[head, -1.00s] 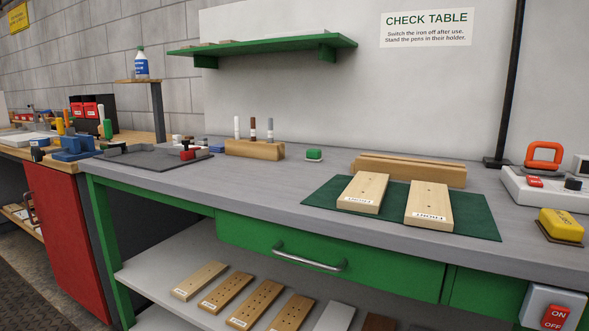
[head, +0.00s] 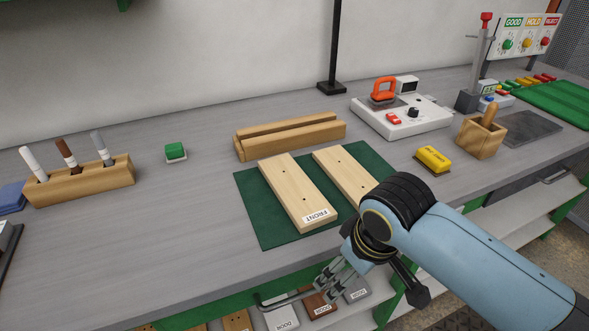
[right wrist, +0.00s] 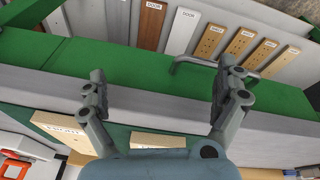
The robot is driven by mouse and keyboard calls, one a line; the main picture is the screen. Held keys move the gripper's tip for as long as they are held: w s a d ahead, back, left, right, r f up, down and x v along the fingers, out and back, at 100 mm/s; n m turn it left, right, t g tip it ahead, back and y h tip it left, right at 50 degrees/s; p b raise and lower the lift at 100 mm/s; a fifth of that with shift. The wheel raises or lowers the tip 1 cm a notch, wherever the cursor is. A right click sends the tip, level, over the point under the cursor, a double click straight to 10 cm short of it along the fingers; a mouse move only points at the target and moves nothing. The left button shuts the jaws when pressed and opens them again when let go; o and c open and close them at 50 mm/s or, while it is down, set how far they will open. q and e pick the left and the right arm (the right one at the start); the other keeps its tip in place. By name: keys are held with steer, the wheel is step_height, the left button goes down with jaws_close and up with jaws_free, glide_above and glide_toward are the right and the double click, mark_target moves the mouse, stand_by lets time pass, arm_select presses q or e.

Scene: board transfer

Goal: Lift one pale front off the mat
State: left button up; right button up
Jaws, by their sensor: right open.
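Two pale fronts lie side by side on the dark green mat (head: 262,227). The left front (head: 292,190) shows whole, with a FRONT label at its near end. The right front (head: 342,170) is partly hidden behind my right arm. My right gripper (head: 330,281) is open and empty, over the bench's front edge, nearer than the mat and apart from both fronts. In the right wrist view its spread fingers (right wrist: 162,78) have the green drawer front between them, and the ends of both fronts (right wrist: 62,128) show below. My left gripper is out of view.
A grooved wooden block (head: 290,135) stands behind the mat. A pen holder (head: 85,182) stands left. The drawer handle (right wrist: 210,63) juts out near the gripper.

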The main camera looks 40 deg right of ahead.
steer(key=shift+m+g, duration=0.6)
steer(key=w+r+p, duration=0.1)
steer(key=w+r, duration=0.1)
steer(key=w, duration=0.1)
steer(key=w+r, duration=0.3)
steer(key=w+d+r+p, duration=0.1)
steer(key=w+r, duration=0.1)
steer(key=w, duration=0.2)
steer(key=shift+r+p, duration=0.35)
steer(key=w+r+m+g+y+p, duration=0.1)
steer(key=w+r+p, duration=0.1)
steer(key=w+r, duration=0.6)
glide_above(293, 185)
steer(key=f, duration=0.5)
steer(key=shift+s+f, duration=0.1)
steer(key=shift+s, duration=0.25)
steer(key=f, duration=0.5)
steer(key=shift+w+f, duration=0.35)
steer(key=shift+f, duration=0.05)
steer(key=c, duration=1.4)
